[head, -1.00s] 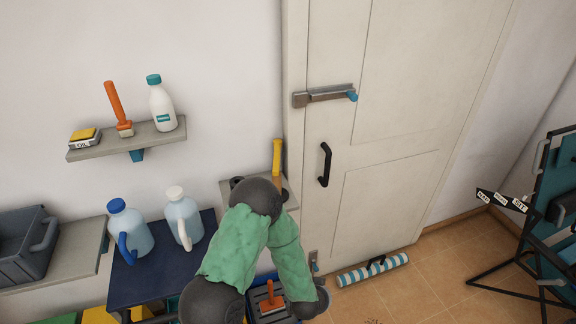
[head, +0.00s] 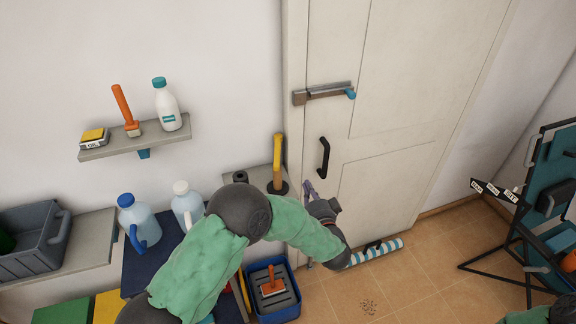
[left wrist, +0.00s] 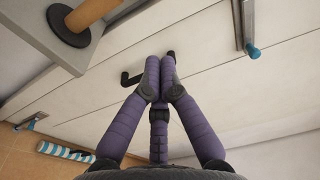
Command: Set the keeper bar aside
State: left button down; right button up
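A blue-and-white striped bar (head: 374,252) with a black grip lies on the floor along the foot of the door, apparently the keeper bar. My left forearm covers its left end in the head view. It also shows at lower left in the left wrist view (left wrist: 66,151). My left gripper (head: 309,187) is in front of the door, above the bar and below the black door handle (head: 324,160). In the left wrist view its purple fingers (left wrist: 160,68) meet at the tips with nothing seen between them. The door handle (left wrist: 131,79) shows behind them. My right gripper is out of view.
A metal latch (head: 322,93) with a blue end is high on the door. A blue crate (head: 277,315) stands below. A dark rack (head: 545,190) is at right.

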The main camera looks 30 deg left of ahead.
pick_arm(q)
jog(key=b, duration=0.3)
send_near(278, 151)
jog(key=shift+w+a+f, duration=0.1)
jog(key=shift+w+f, duration=0.05)
jog(key=shift+w, duration=0.55)
jog(key=shift+w+a+f, duration=0.1)
jog(key=shift+w+f, duration=0.05)
jog(key=shift+w, duration=0.55)
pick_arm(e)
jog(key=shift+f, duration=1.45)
